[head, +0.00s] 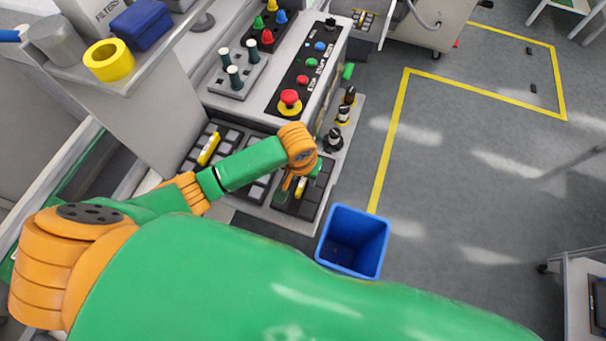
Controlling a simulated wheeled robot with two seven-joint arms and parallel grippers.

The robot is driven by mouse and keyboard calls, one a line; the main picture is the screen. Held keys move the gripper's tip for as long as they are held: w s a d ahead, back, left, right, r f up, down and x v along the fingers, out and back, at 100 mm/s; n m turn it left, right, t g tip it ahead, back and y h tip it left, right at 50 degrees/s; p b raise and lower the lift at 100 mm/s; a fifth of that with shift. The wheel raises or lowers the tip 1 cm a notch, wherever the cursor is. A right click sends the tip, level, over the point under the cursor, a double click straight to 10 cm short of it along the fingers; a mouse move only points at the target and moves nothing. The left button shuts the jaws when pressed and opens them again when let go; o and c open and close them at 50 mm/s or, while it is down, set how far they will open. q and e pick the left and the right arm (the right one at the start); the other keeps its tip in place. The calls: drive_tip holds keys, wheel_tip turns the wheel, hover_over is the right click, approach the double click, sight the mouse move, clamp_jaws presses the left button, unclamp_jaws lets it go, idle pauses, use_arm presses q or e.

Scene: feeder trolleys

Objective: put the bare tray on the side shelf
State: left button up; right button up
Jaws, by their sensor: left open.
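A dark gridded tray area (228,136) lies on the low grey deck below the control panel, with a yellow piece (209,149) in its left part. My left gripper (293,192) is open and points down over the right part of this area, close to a second yellow piece (301,186). The wrist and forearm hide much of the grid between them. I cannot tell which part is the bare tray, or whether the fingers touch anything. A grey ledge (150,62) at the upper left may be the side shelf. My right gripper is out of view.
A blue bin (354,240) stands on the floor right of the deck. The ledge holds a yellow ring (109,60) and a blue box (141,24). The floor at right is mostly clear.

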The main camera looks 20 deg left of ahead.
sight(301, 185)
use_arm(q)
wheel_tip(301, 185, up, 12)
drive_tip(key=s, duration=0.1)
drive_tip(key=shift+s, duration=0.35)
